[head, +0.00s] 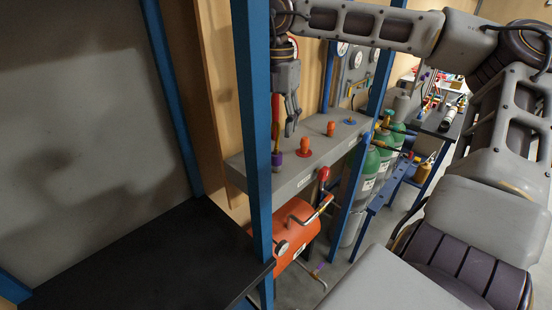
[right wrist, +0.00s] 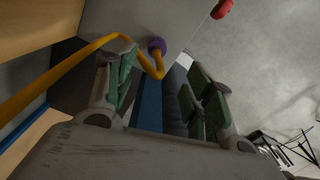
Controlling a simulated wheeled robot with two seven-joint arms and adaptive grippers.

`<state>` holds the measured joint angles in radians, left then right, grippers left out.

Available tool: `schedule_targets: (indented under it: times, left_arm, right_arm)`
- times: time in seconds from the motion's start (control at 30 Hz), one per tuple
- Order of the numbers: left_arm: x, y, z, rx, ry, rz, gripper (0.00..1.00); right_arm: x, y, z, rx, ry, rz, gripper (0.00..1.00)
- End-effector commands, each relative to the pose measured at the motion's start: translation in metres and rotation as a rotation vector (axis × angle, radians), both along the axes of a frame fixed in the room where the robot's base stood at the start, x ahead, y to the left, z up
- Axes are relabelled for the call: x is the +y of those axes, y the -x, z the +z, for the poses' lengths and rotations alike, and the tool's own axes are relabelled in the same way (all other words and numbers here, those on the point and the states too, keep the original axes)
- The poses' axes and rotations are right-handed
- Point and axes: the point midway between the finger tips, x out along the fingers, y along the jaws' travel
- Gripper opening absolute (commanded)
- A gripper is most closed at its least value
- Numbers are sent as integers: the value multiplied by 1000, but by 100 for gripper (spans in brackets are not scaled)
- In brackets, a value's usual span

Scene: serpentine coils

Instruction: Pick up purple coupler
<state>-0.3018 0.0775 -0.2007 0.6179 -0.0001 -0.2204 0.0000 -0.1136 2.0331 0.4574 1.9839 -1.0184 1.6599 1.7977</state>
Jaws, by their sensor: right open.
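The purple coupler (head: 277,159) sits at the left end of the grey shelf, beside the blue post, with a yellowish part above it. In the right wrist view the purple coupler (right wrist: 156,45) shows ahead, near the bend of a yellow tube (right wrist: 80,66). My right gripper (head: 290,127) hangs above the shelf, slightly to the right of the coupler and pointing down. In the right wrist view my right gripper's (right wrist: 165,80) fingers are apart, with nothing held between them. The coupler appears beyond the fingertips, nearer the left finger. My left gripper is not in view.
A blue post (head: 253,140) stands close to the gripper's left. Orange fittings (head: 331,128) and a blue-based one (head: 349,122) stand along the grey shelf (head: 285,183). An orange tank (head: 285,238) is below; green cylinders (head: 371,163) stand right. A black tabletop (head: 150,260) lies at left.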

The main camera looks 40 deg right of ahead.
Motion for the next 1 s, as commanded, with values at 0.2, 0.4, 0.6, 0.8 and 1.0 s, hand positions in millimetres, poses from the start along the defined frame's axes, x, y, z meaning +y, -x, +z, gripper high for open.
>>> schedule_targets:
  times: [0.2, 0.4, 0.6, 0.8, 1.0]
  left_arm:
    - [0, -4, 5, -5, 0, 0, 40]
    - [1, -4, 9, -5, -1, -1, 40]
    - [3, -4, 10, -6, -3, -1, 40]
    - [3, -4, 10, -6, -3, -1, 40]
    - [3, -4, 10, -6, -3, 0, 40]
  right_arm:
    - [0, 0, -27, 3, -2, 2, 53]
    - [0, 0, -50, 1, -1, 2, 53]
    - [0, 0, -61, -1, 0, 1, 53]
    - [0, 0, -62, -1, 0, 1, 53]
    - [0, -1, -63, 0, 0, 1, 53]
